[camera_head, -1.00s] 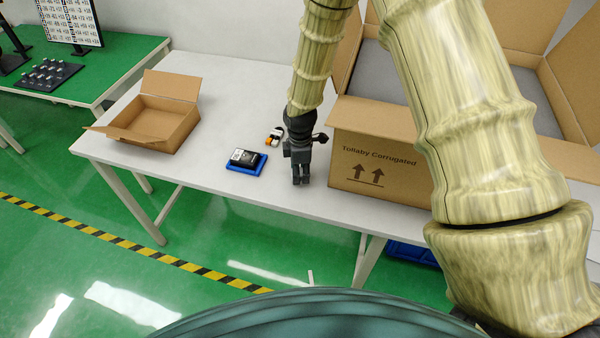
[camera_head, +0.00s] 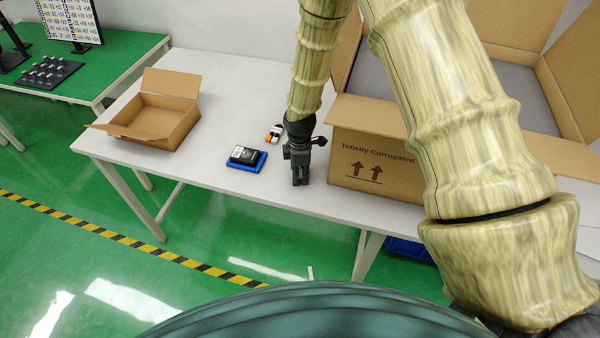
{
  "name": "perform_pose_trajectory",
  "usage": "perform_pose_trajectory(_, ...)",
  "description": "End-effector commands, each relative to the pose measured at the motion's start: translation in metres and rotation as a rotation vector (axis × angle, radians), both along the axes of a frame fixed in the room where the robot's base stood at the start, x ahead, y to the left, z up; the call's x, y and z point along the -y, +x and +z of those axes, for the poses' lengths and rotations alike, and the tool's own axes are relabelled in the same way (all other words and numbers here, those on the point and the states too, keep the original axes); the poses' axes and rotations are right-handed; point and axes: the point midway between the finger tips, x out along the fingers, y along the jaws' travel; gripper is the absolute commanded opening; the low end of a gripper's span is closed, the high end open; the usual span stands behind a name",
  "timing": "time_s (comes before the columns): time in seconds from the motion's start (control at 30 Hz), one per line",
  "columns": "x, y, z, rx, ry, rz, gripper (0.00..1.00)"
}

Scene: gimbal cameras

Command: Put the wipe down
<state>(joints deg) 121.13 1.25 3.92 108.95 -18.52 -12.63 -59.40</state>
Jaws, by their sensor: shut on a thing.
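My gripper (camera_head: 300,182) points straight down at the white table, just left of the large cardboard box, with its fingertips at or very near the tabletop. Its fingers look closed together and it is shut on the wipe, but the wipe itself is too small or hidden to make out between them. I cannot tell whether it touches the table.
A small orange and white item (camera_head: 273,134) lies behind. A small open box (camera_head: 150,125) stands left; a large open box (camera_head: 350,150) stands close right. The white table (camera_head: 205,170) has free room.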

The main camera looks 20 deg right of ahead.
Motion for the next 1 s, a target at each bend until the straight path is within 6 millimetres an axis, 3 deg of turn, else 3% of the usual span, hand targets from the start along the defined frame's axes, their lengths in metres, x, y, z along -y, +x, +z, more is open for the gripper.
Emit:
perform_pose_trajectory(0.07,-0.001,-0.004,-0.009,-0.007,0.001,-0.001,0.09)
perform_pose_trajectory(0.1,-0.001,-0.004,-0.009,-0.007,0.001,-0.001,0.4)
perform_pose_trajectory(0.2,-0.001,-0.005,-0.01,-0.009,0.001,0.0,0.56)
perform_pose_trajectory(0.83,-0.001,-0.004,-0.008,-0.008,0.001,0.001,0.56)
perform_pose_trajectory(1.0,-0.001,-0.004,0.002,-0.007,0.0,0.001,0.56)
